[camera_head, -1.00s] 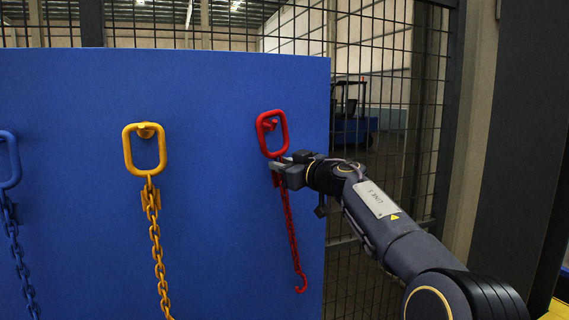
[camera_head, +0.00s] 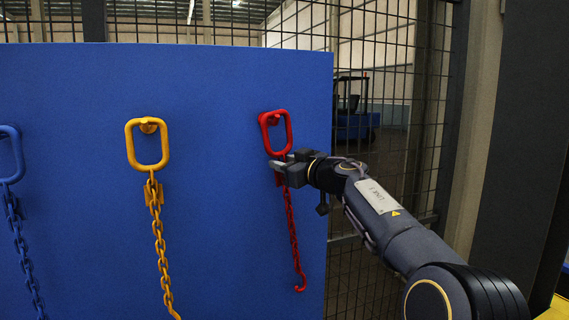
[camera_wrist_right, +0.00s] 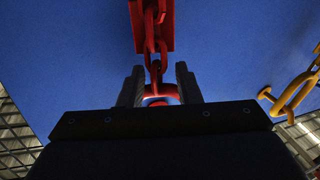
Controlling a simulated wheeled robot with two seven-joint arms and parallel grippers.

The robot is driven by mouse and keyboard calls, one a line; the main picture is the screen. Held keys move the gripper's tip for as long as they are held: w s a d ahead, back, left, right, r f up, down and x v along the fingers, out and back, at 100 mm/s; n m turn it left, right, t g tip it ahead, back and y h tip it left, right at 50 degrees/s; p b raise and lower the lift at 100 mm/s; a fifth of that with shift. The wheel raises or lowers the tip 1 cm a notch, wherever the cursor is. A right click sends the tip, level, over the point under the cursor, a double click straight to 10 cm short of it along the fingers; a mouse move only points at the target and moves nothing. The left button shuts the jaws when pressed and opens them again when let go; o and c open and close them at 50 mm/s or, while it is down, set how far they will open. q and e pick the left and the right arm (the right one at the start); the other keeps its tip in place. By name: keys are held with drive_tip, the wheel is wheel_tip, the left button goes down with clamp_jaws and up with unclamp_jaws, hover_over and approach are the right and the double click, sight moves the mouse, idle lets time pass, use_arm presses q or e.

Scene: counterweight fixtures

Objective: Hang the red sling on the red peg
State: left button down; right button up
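The red sling has a red ring (camera_head: 290,130) at the top and a red chain (camera_head: 291,225) with a hook below. The ring is around the red peg (camera_head: 272,119) on the blue board, with the chain hanging down. My right gripper (camera_head: 278,166) is just below the ring, at the top of the chain. In the right wrist view, its two fingers (camera_wrist_right: 160,88) stand apart, with the sling between them and gaps on both sides. A red tag (camera_wrist_right: 152,25) shows beyond the fingertips. My left gripper is not in view.
A yellow sling (camera_head: 164,150) and a blue sling (camera_head: 17,165) hang on the blue board (camera_head: 225,200), left of the red one. A wire mesh fence (camera_head: 400,130) stands behind the board and to its right. A forklift (camera_head: 352,120) is beyond the fence.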

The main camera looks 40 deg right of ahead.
drive_tip(key=shift+o, duration=1.3)
drive_tip(key=shift+s+a+r, duration=0.1)
drive_tip(key=shift+r, duration=0.05)
drive_tip(key=s+b, duration=0.1)
drive_tip(key=s, duration=0.6)
drive_tip(key=shift+s, duration=0.35)
